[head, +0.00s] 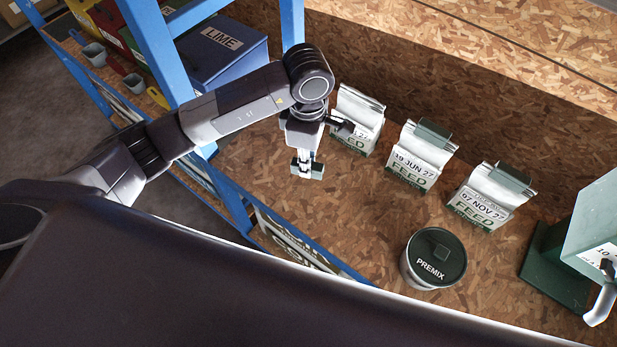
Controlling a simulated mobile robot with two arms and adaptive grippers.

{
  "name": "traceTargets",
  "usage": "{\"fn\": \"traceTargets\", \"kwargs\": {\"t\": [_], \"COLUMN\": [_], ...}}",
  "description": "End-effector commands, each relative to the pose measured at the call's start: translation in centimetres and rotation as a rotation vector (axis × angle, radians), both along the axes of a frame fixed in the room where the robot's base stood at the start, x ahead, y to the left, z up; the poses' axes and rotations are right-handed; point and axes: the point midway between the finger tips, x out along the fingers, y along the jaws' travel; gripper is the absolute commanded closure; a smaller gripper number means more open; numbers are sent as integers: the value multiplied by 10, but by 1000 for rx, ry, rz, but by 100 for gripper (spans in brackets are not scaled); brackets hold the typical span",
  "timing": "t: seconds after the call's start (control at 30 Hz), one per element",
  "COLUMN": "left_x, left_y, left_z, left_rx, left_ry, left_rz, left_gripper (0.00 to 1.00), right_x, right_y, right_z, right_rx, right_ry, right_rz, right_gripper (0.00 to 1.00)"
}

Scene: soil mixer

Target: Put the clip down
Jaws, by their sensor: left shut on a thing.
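My left gripper (306,160) points down above the wooden board surface, left of the feed bags. It is shut on a small dark green clip (317,171), which shows at its fingertips and is partly hidden by them. I cannot tell whether the clip touches the board. The nearest feed bag (355,122) stands just right of the gripper, partly behind it, and no clip shows on its folded top. My right gripper is not in view.
Two more feed bags (420,160) (484,203) stand to the right with dark green clips on top. A PREMIX tub (433,262) is in front of them. A green machine (590,235) stands far right. A blue LIME bin (225,50) and blue frame are at left. Board below the gripper is clear.

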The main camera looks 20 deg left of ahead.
Motion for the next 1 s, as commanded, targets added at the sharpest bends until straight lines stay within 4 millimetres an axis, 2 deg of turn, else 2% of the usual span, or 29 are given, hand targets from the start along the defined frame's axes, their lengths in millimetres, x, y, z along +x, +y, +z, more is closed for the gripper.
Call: {"fn": "traceTargets", "kwargs": {"t": [0.13,0.37,0.6,1.0], "left_x": [-1,0,-1,1], "left_y": [0,-1,-1,0], "left_z": [-28,-46,-79,-88], "left_rx": [0,-2,-1,-1], "left_ry": [4,1,3,-2], "left_rz": [1,1,1,0], "left_gripper": [96,96,96,96], "right_x": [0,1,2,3], "right_y": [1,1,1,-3], "right_z": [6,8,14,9], "right_rx": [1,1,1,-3], "right_ry": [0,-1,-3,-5], "right_rz": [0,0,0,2], "right_gripper": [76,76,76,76]}}
